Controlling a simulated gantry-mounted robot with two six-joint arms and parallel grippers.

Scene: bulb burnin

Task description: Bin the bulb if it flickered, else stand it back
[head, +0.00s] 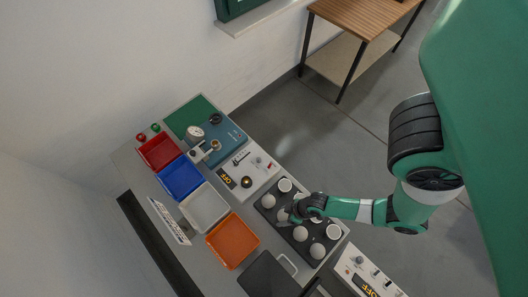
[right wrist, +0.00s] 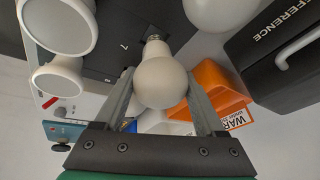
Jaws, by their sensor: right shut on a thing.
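My right gripper (head: 290,213) is over the dark bulb tray (head: 286,235) in the head view. In the right wrist view, the right gripper (right wrist: 160,95) is shut on a white round bulb (right wrist: 160,82). The bulb's metal screw base points away from the camera towards the tray, near the mark 7. I cannot tell whether the base is in a hole or above it. Other bulbs stand in the tray, some round (head: 299,234) and some flat-faced (head: 334,231). My left gripper is not in view.
Red (head: 159,151), blue (head: 181,178), white (head: 204,208) and orange (head: 232,241) bins line the bench. A white unit (head: 248,170) with an OFF display is beside the tray. Another OFF unit (head: 365,275) is at the lower right. A black REFERENCE case (right wrist: 285,45) stands near the orange bin.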

